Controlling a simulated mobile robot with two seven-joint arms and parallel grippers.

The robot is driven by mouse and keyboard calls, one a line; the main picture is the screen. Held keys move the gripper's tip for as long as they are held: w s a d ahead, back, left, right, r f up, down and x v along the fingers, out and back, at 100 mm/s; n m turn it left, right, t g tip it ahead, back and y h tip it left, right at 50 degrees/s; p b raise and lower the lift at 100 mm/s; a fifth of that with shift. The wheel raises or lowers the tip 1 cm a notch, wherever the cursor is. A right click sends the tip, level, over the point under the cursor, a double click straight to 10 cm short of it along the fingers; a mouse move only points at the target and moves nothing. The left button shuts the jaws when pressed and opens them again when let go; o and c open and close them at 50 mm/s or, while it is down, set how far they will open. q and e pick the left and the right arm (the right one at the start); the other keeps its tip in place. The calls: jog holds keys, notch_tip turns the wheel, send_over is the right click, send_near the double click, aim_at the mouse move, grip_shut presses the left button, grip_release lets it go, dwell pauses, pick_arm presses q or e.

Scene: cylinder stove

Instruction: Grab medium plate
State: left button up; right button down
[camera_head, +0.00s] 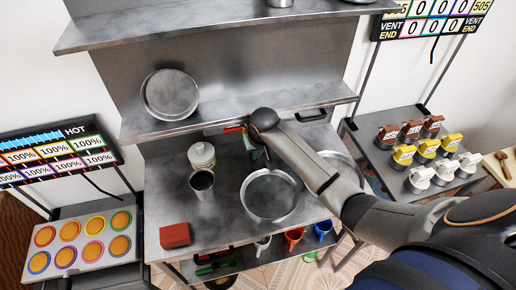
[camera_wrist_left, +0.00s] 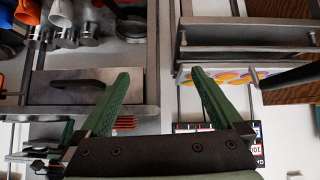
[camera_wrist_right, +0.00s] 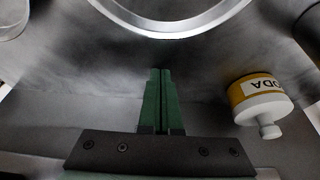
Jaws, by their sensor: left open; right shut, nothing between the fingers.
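A round metal plate (camera_head: 170,96) leans upright against the back on the middle shelf. A round metal dish (camera_head: 270,196) lies on the counter, and another (camera_head: 342,166) is partly hidden behind my right arm. I cannot tell which is the medium plate. My right gripper (camera_head: 248,140) is mostly hidden by its own wrist in the head view. In the right wrist view its green fingers (camera_wrist_right: 162,72) are shut and empty, pointing toward a round metal rim (camera_wrist_right: 170,28) without visibly touching it. My left gripper (camera_wrist_left: 157,74) is open and empty, shown only in the left wrist view.
A white jar (camera_head: 201,155), labelled soda in the right wrist view (camera_wrist_right: 260,97), and a metal cup (camera_head: 202,183) stand on the counter. A red block (camera_head: 175,235) lies at front left. The middle shelf (camera_head: 240,110) overhangs the counter's back.

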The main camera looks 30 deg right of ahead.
jog(key=shift+f, duration=0.6)
jog(key=shift+s+a+r+p, duration=0.15)
jog(key=shift+s+p, duration=0.15)
jog(key=shift+s, duration=0.25)
jog(key=shift+s+a+p, duration=0.15)
jog(key=shift+s+p, duration=0.15)
jog(key=shift+s, duration=0.2)
jog(key=shift+s+a, duration=0.15)
jog(key=shift+s, duration=0.6)
pick_arm(q)
jog(key=shift+r, duration=0.7)
pick_arm(e)
jog(key=shift+w, duration=0.1)
